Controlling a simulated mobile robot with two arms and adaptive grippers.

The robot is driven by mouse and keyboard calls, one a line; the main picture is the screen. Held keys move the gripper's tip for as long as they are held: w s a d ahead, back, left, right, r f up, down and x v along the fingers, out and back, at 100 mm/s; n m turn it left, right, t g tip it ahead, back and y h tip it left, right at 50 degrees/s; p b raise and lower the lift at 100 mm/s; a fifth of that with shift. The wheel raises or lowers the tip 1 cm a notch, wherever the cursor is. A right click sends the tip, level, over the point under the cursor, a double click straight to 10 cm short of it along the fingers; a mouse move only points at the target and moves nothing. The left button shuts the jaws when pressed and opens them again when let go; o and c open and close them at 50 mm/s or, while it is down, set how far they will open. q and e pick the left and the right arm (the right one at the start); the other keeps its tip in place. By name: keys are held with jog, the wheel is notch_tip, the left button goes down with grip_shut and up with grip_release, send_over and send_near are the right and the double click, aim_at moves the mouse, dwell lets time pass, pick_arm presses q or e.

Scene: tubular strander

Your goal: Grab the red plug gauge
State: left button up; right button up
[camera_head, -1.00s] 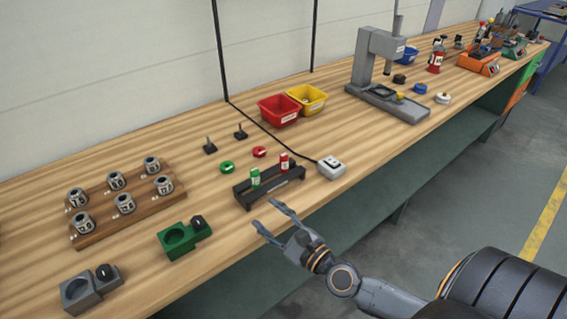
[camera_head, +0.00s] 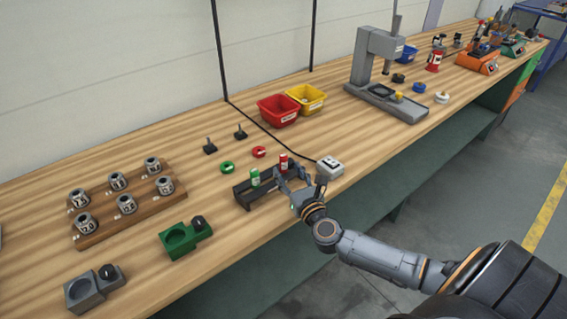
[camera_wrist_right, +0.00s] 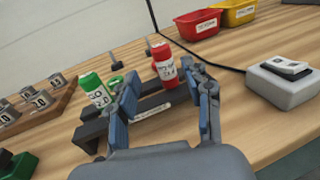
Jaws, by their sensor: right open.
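The red plug gauge (camera_head: 283,162) stands upright in the black rack (camera_head: 243,196), right of the green plug gauge (camera_head: 255,177). In the right wrist view the red gauge (camera_wrist_right: 165,66) shows between the fingers of my right gripper (camera_wrist_right: 168,92), slightly beyond them, with a white label facing me. The green gauge (camera_wrist_right: 95,89) stands left of the left finger. My right gripper (camera_head: 289,178) is open at the front of the rack, close to the red gauge; whether it touches cannot be told. My left gripper is not in view.
A grey-white box with a switch (camera_head: 330,166) sits just right of the gripper. Red (camera_head: 278,110) and yellow (camera_head: 307,99) bins stand behind. Green (camera_head: 228,168) and red (camera_head: 259,152) rings lie behind the rack. A green fixture (camera_head: 180,240) stands left, near the bench edge.

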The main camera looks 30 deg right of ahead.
aim_at(285, 165)
jog(key=w, duration=0.1)
jog(key=w+d, duration=0.1)
jog(key=w, duration=0.3)
jog(key=shift+d+f, duration=0.25)
jog(key=shift+f, duration=0.15)
jog(key=shift+s, duration=0.1)
grip_shut()
